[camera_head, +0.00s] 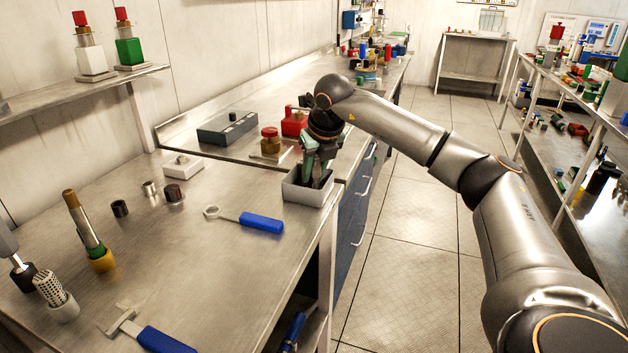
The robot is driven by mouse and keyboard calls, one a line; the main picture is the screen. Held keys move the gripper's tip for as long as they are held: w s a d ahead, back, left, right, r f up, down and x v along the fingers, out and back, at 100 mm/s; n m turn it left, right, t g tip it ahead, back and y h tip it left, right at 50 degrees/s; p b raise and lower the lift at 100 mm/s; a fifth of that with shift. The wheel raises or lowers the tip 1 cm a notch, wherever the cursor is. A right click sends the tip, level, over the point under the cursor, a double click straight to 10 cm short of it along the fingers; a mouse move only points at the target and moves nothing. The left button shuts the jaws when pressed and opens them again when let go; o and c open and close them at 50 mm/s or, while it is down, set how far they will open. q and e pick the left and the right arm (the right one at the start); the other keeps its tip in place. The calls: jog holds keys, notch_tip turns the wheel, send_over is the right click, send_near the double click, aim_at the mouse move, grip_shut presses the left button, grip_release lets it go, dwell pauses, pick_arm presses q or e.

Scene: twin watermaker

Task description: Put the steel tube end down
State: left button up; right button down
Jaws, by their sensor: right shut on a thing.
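My right gripper (316,168) reaches in from the right and points down into a small grey open-topped bin (308,196) at the bench's right edge. Its fingers are close together and shut on the steel tube end. The held piece is mostly hidden by the fingers and the bin wall, so I cannot tell whether it touches the bin floor. My left gripper is not in view.
A blue-handled ring wrench (258,221) lies in front of the bin. A red block (293,123) and a brass jar with red lid (270,142) stand behind it. Small fittings (174,194) stand at left. The aisle floor (405,220) is clear.

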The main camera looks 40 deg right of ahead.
aim_at(318, 163)
notch_tip(318, 163, down, 2)
jog(key=shift+f, duration=0.15)
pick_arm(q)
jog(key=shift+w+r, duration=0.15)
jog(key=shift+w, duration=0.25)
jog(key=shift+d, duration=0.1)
pick_arm(e)
jog(key=shift+f, duration=0.1)
jog(key=c, duration=1)
grip_release()
jog(key=shift+o, duration=0.2)
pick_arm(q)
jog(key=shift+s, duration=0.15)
pick_arm(e)
jog(key=shift+s+r, duration=0.1)
jog(key=shift+r, duration=0.2)
jog(key=p+v, duration=0.1)
jog(key=v, duration=0.9)
jog(key=shift+r, duration=0.3)
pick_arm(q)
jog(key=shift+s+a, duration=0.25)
pick_arm(e)
jog(key=shift+s+a+r, duration=0.15)
jog(key=shift+s+r, duration=0.15)
jog(key=shift+r, duration=0.2)
